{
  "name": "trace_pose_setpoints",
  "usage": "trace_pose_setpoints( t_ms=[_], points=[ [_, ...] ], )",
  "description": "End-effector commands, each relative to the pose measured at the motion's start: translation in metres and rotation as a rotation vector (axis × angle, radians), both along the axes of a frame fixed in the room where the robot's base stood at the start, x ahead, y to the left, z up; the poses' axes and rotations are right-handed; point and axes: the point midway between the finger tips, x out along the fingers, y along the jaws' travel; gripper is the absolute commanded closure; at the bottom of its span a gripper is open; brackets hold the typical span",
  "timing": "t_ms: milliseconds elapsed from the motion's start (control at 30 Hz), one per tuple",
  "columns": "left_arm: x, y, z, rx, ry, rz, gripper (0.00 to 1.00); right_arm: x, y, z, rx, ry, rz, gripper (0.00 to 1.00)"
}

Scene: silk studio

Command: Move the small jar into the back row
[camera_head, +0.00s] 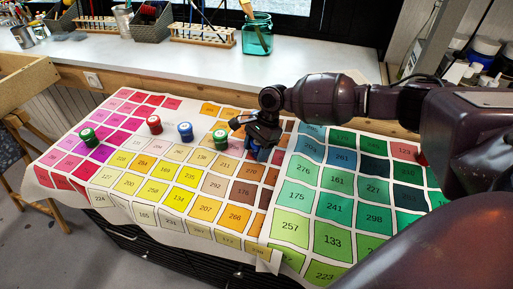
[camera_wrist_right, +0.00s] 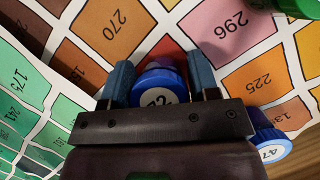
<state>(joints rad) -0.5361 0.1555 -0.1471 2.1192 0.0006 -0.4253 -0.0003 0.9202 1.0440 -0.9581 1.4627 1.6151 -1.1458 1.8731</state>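My right gripper (camera_head: 258,148) points down over the colour charts in the head view, left of the green chart. In the right wrist view its two fingers (camera_wrist_right: 160,80) lie close against both sides of a small jar with a blue lid marked 72 (camera_wrist_right: 160,82). In the head view this jar is mostly hidden by the gripper. Whether it stands on the chart or is lifted cannot be told. Another blue-lidded jar marked 47 (camera_wrist_right: 272,146) is beside the gripper in the wrist view. My left gripper is not in view.
Jars with a green lid (camera_head: 88,137), red lid (camera_head: 155,124), blue lid (camera_head: 185,131) and green lid (camera_head: 220,139) stand left of the gripper. The numbered charts (camera_head: 150,217) drape over the front edge. A teal glass (camera_head: 257,36) and brush racks stand on the windowsill behind.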

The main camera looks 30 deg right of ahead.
Motion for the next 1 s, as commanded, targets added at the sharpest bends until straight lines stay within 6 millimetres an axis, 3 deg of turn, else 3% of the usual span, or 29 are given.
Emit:
trace_pose_setpoints(
  t_ms=[33,100,467,1000],
  points=[
    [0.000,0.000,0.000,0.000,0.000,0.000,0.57,0.000,0.000,0.000,0.000,0.000,0.000,0.37],
    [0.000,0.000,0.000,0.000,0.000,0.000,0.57,0.000,0.000,0.000,0.000,0.000,0.000,0.27],
    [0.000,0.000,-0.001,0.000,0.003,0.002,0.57,0.000,-0.001,0.005,0.000,-0.001,0.000,0.27],
    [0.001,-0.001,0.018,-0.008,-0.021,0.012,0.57,0.005,-0.035,0.092,0.000,-0.005,0.000,0.27]
  ],
)
